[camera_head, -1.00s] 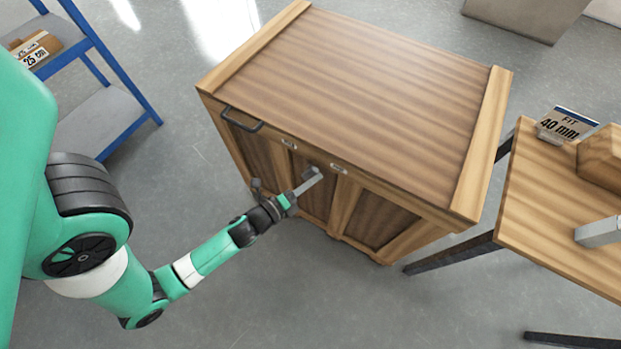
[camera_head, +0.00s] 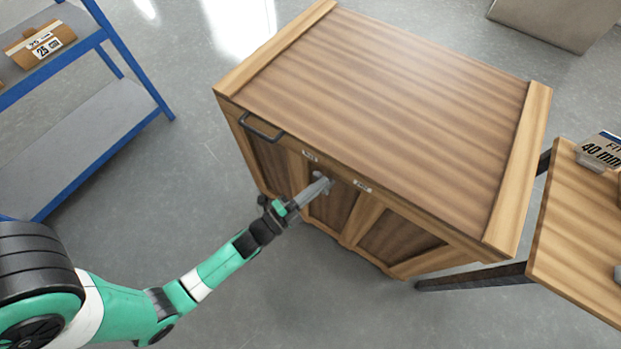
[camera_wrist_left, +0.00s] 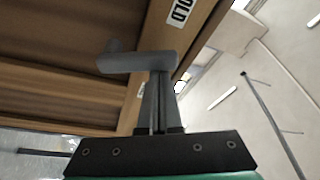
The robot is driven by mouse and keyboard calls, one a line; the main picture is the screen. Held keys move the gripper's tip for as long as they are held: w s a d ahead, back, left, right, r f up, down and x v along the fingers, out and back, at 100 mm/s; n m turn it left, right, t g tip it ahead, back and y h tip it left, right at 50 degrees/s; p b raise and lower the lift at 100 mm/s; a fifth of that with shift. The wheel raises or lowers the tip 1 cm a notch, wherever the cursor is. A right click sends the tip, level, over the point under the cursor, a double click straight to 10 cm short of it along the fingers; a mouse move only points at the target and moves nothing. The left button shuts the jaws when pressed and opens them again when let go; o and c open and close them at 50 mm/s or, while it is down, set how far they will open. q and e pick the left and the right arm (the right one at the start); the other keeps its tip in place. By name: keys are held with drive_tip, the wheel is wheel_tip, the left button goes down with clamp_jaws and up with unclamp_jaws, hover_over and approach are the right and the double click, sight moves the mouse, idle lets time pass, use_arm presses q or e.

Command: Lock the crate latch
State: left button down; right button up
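The wooden crate (camera_head: 400,100) stands in the middle of the head view. Its grey latch (camera_head: 325,181) is on the front face near the top edge, between two small white labels. My left gripper (camera_head: 312,190) is at the latch. In the left wrist view, the left gripper's fingers (camera_wrist_left: 158,100) are close together on the grey latch handle (camera_wrist_left: 125,62), which lies crosswise at their tips. The label (camera_wrist_left: 180,12) beside it shows the letters "OLD"; the rest is cut off. My right gripper is not in view.
The crate has a dark bar handle (camera_head: 260,127) at its front left. A blue-framed shelf (camera_head: 85,130) stands at the left. The floor before the crate is clear.

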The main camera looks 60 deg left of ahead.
use_arm(q)
drive_tip(key=shift+s+a+f, duration=0.1)
drive_tip(key=shift+s+a, duration=0.05)
drive_tip(key=shift+a, duration=0.15)
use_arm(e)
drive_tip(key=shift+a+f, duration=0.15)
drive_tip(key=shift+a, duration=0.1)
use_arm(q)
drive_tip(key=shift+a, duration=0.1)
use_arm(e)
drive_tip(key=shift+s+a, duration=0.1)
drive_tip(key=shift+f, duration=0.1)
use_arm(q)
drive_tip(key=s+d+b, duration=0.1)
drive_tip(key=s+d, duration=0.3)
drive_tip(key=s, duration=0.4)
drive_tip(key=shift+s+r+b, duration=0.2)
drive_tip(key=shift+s+b, duration=0.1)
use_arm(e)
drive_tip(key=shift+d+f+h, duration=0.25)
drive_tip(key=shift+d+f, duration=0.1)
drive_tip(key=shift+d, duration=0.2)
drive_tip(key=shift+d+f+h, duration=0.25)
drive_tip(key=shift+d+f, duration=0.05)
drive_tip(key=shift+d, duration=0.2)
use_arm(q)
drive_tip(key=shift+d, duration=0.1)
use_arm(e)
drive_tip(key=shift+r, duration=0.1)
